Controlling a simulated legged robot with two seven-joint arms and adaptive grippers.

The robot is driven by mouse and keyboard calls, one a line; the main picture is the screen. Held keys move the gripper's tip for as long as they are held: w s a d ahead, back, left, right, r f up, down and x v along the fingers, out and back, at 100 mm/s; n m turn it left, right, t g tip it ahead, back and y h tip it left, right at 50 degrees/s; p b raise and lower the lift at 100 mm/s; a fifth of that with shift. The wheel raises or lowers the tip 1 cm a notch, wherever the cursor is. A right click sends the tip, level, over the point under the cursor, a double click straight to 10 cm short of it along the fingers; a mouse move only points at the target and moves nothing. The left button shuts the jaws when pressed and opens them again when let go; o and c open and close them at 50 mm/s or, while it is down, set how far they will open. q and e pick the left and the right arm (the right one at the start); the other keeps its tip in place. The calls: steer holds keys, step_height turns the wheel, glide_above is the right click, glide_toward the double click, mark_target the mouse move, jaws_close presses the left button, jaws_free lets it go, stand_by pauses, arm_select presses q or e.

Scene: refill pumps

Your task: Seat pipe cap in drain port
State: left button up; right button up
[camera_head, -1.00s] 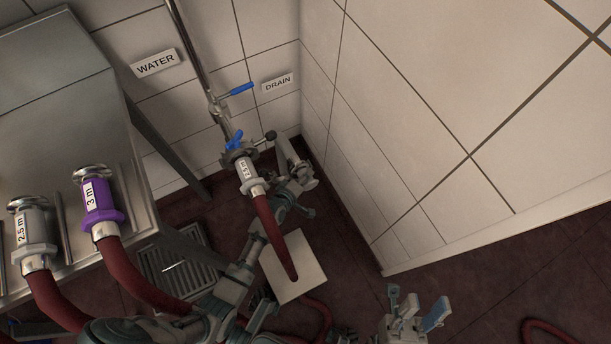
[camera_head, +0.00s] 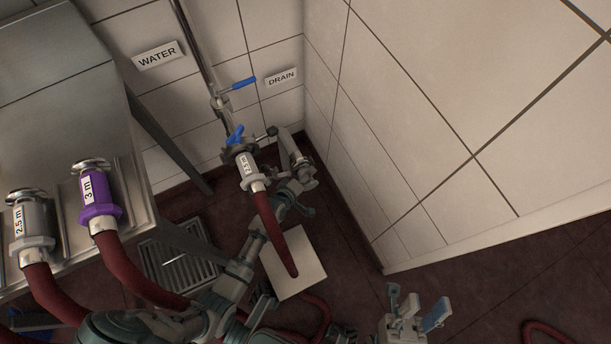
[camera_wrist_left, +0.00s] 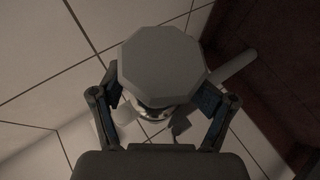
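The pipe cap (camera_wrist_left: 160,65) is a grey octagonal piece that fills the middle of the left wrist view. My left gripper (camera_wrist_left: 160,100) has a finger on each side of it and appears shut on it. A shiny metal ring (camera_wrist_left: 155,112) shows just below the cap, mostly hidden by it; I cannot tell whether the cap is seated. In the head view my left gripper (camera_head: 298,192) is at the lower end of the grey drain pipe (camera_head: 290,147), under the DRAIN sign (camera_head: 282,77). The port's mouth is hidden there. My right gripper (camera_head: 415,314) is open and empty at the bottom.
A red hose (camera_head: 270,232) with a labelled coupling (camera_head: 247,168) hangs from the blue-handled water valve, close left of my left gripper. A purple coupling (camera_head: 97,197) and a grey coupling (camera_head: 32,228) rest on the steel bench (camera_head: 60,100). A tiled wall (camera_head: 420,120) stands close right.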

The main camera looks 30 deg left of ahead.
arm_select(q)
steer(key=shift+w+d+r, duration=0.1)
steer(key=shift+w+r, duration=0.05)
steer(key=shift+r, duration=0.25)
steer(key=v, duration=1.1)
steer(key=shift+s, duration=0.55)
steer(key=shift+f, duration=0.1)
